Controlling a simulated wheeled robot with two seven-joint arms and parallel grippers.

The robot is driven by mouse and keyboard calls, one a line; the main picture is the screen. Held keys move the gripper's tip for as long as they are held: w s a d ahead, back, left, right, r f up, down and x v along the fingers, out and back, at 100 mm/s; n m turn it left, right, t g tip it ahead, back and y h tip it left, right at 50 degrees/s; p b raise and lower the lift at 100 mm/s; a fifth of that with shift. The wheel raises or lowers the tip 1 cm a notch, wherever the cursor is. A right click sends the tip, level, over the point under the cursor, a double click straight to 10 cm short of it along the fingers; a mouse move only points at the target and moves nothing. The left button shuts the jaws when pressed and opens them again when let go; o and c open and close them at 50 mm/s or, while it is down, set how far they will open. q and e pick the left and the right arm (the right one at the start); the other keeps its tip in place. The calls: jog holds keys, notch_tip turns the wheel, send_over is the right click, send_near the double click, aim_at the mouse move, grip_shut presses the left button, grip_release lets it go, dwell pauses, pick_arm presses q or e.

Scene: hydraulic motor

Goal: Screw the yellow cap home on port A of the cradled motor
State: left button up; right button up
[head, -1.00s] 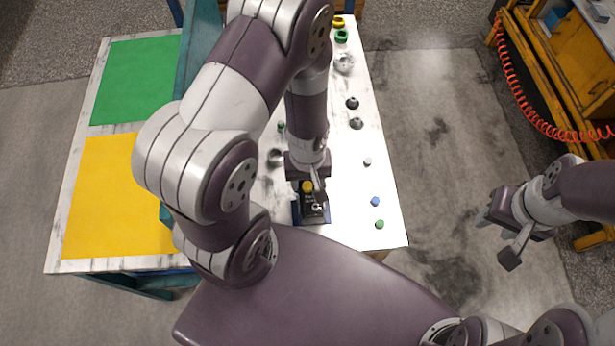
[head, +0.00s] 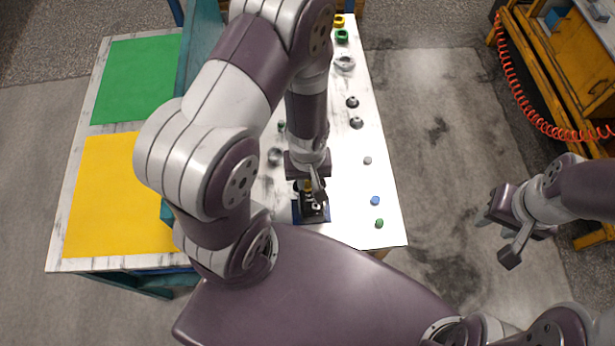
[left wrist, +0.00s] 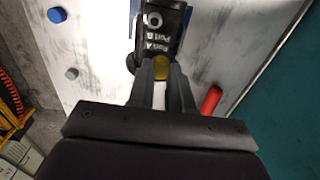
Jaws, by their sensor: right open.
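The dark motor (head: 313,210) sits at the blue cradle (head: 296,214) near the table's front edge. In the left wrist view the motor (left wrist: 162,30) shows its Port A and Port B lettering and a pale round opening. The yellow cap (left wrist: 161,68) is between the fingertips of my left gripper (left wrist: 162,76), against the motor's lettered side; its seating is hidden. In the head view my left gripper (head: 313,186) covers part of the cap. My right gripper (head: 497,236) is open and empty, off to the right of the table.
Blue (head: 375,201), green (head: 379,223) and grey (head: 367,160) small caps stand on the right side of the white table. Dark fittings (head: 356,123) and coloured rings (head: 341,36) lie farther back. A red cylinder (left wrist: 210,101) is close beside my left fingers.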

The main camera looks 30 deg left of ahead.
pick_arm(q)
jog(key=shift+o, duration=1)
jog(key=shift+r, duration=0.1)
jog(key=shift+r+n+p, duration=0.15)
jog(key=shift+n+p, duration=0.45)
jog(key=shift+p, duration=0.05)
jog(key=n, duration=0.2)
jog(key=shift+n+p, duration=0.3)
jog(key=n, duration=0.4)
jog(key=shift+f+n, duration=0.25)
jog(key=shift+n, duration=0.15)
